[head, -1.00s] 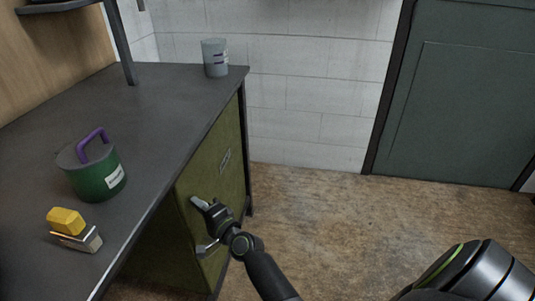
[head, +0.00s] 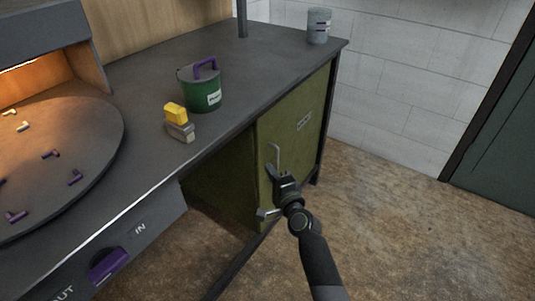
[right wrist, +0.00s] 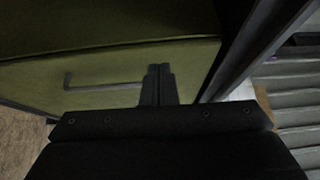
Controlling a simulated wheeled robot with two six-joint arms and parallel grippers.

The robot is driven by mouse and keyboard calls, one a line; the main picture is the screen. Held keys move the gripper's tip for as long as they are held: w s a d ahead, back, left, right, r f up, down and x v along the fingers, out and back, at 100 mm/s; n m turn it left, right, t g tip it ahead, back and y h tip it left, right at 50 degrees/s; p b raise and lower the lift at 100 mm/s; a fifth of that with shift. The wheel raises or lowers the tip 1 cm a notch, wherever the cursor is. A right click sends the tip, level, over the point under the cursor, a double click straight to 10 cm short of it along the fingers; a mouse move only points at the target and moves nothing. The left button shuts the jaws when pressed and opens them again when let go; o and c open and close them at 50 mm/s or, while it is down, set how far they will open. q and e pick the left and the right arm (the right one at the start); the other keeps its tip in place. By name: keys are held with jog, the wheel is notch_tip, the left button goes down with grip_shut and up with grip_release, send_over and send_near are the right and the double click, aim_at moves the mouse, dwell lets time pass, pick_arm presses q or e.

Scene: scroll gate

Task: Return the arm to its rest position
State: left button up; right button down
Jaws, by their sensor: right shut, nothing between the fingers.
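My right gripper (head: 278,174) is shut and empty in front of the olive-green cabinet (head: 305,105) under the bench. Its fingertips are just below the cabinet's upper metal handle (head: 277,153). A lower handle (head: 268,213) sits left of my right wrist. In the right wrist view the closed fingers (right wrist: 159,72) point at a green panel (right wrist: 110,65), with a bar handle (right wrist: 95,83) to their left. Whether the fingers touch the cabinet I cannot tell. My left gripper is not in view.
The dark bench (head: 265,65) holds a green pot (head: 205,96) with a purple handle, a yellow-and-grey block item (head: 178,122) and a grey canister (head: 319,26). A round turntable (head: 70,125) with small pieces is at left. The floor (head: 420,230) at right is clear.

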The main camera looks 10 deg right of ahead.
jog(key=s+d+f+n+g+h, duration=0.1)
jog(key=s+d+f+n+g, duration=0.25)
jog(key=s+f, duration=0.7)
jog(key=s+d+f+n+g, duration=0.3)
jog(key=s+f+n+g, duration=0.3)
jog(key=f, duration=0.8)
jog(key=s+d+f+n+g+h, duration=0.15)
jog(key=s+d+f, duration=0.25)
jog(key=s, duration=0.6)
jog(key=s+d+f+n+g+h, duration=0.1)
jog(key=s+d+f+n+g, duration=0.2)
jog(key=s, duration=0.7)
jog(key=s+d+f+g+h, duration=0.1)
jog(key=s+d+f+g, duration=0.3)
jog(key=s, duration=0.6)
pick_arm(q)
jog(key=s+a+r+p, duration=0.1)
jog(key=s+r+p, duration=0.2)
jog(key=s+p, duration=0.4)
jog(key=p, duration=0.8)
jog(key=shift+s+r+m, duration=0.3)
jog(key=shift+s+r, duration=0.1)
pick_arm(e)
jog(key=s+r+t, duration=0.1)
jog(key=s+r, duration=0.1)
jog(key=s, duration=0.6)
jog(key=shift+s+d+r+n+t, duration=0.2)
jog(key=shift+s+d+n+t, duration=0.1)
jog(key=shift+d+n, duration=0.15)
